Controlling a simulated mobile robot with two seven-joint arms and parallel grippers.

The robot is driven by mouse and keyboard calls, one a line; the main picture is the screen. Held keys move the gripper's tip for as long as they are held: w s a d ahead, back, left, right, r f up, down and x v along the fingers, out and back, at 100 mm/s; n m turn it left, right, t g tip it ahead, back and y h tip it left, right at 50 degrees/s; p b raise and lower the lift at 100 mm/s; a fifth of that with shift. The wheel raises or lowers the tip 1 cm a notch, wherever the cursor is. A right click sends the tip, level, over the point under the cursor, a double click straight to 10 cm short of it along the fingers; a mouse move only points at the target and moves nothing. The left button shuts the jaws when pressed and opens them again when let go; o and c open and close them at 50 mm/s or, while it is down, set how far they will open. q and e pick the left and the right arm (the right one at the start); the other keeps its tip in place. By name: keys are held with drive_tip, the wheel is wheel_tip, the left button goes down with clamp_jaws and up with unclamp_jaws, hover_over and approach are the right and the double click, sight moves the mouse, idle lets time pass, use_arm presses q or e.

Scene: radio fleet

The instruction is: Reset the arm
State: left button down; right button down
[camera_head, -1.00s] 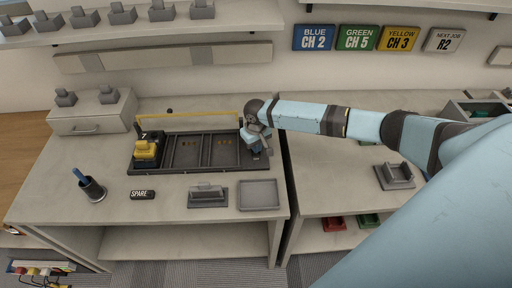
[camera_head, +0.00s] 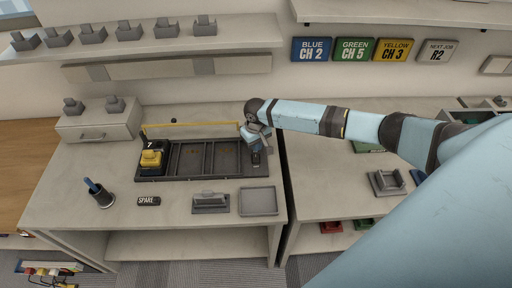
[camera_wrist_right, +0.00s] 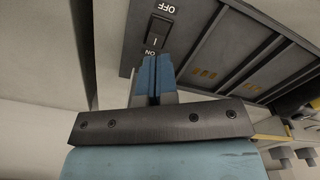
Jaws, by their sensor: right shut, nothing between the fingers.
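My right gripper (camera_head: 262,142) is at the right end of the dark charging rack (camera_head: 205,177) on the table. It is shut with nothing between its fingers. In the right wrist view the blue fingertips (camera_wrist_right: 155,62) are close to the ON end of a black rocker switch (camera_wrist_right: 159,31) marked OFF and ON. I cannot tell if they touch it. The rack, with its slots, also shows in that view (camera_wrist_right: 205,45). A yellow radio (camera_head: 151,158) marked 7 stands in the leftmost slot; the slots beside it look empty. My left gripper is out of view.
A pen cup (camera_head: 102,197), a SPARE tag (camera_head: 148,201), a grey holder (camera_head: 210,204) and a shallow tray (camera_head: 259,202) stand in front of the rack. A yellow bar (camera_head: 192,125) runs behind it. Another grey holder (camera_head: 387,183) is on the right table.

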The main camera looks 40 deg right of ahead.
drive_tip(key=s+a, duration=0.2)
drive_tip(key=a, duration=0.1)
drive_tip(key=s+a+f+n, duration=0.1)
drive_tip(key=s+a, duration=0.1)
drive_tip(key=a, duration=0.2)
drive_tip(key=s+a+n+y, duration=0.1)
drive_tip(key=s+a, duration=0.2)
drive_tip(key=shift+s+a+f, duration=0.1)
drive_tip(key=shift+a+f, duration=0.25)
drive_tip(key=shift+f, duration=0.05)
drive_tip(key=s+a+r+n+t+y, duration=0.1)
drive_tip(key=s+a+r+n, duration=0.15)
drive_tip(key=s+a, duration=0.65)
drive_tip(key=s+d+r+m+t+h, duration=0.1)
drive_tip(key=s+d+r, duration=0.45)
drive_tip(key=s, duration=0.25)
drive_tip(key=s+d+r+m+t+h, duration=0.1)
drive_tip(key=s+d+r+t, duration=0.1)
drive_tip(key=s+d+r, duration=0.5)
drive_tip(key=w+a+f+t+y, duration=0.3)
drive_tip(key=a+f+t, duration=0.4)
drive_tip(key=f, duration=0.7)
drive_tip(key=shift+w+a+f+n, duration=0.2)
drive_tip(key=shift+w+a+n, duration=0.25)
drive_tip(key=shift+a, duration=0.75)
